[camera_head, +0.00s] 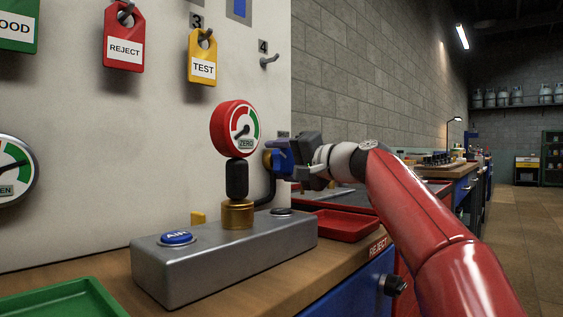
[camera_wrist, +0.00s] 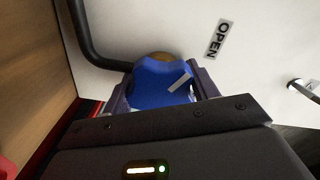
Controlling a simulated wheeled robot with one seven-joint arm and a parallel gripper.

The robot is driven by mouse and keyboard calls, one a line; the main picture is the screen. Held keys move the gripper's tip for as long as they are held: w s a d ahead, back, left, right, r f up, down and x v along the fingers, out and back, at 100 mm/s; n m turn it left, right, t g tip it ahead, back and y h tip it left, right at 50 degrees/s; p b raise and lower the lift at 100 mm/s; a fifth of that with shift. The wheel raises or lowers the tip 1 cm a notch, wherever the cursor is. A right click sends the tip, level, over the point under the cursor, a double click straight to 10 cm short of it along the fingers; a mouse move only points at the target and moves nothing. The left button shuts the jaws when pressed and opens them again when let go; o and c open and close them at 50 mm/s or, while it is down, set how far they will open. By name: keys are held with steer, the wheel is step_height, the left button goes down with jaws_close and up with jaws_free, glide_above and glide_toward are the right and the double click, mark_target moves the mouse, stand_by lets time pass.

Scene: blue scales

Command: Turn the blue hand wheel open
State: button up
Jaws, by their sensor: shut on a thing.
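The blue hand wheel (camera_head: 281,156) sits on a brass fitting at the wall panel, beside the red gauge. In the wrist view the blue wheel (camera_wrist: 162,84) lies between the two dark fingers, with a pale strip marked on it. My gripper (camera_head: 288,160) is shut on the wheel, reaching in from the right; its fingers also show in the wrist view (camera_wrist: 160,92). An OPEN label (camera_wrist: 220,39) is on the white panel to the right of the wheel in the wrist view. Part of the wheel is hidden by my gripper in the head view.
A red pressure gauge (camera_head: 235,129) marked ZERO stands on a grey block (camera_head: 222,258) with a blue AIR button (camera_head: 178,238). A black pipe (camera_wrist: 88,40) runs to the wheel. A red tray (camera_head: 345,226) and green tray (camera_head: 65,301) lie on the bench. Tags hang above.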

mark_target(289, 160)
steer(key=shift+f, duration=0.1)
steer(key=o, duration=1)
steer(key=v, duration=0.8)
steer(key=shift+b, duration=0.3)
steer(key=shift+a, duration=0.1)
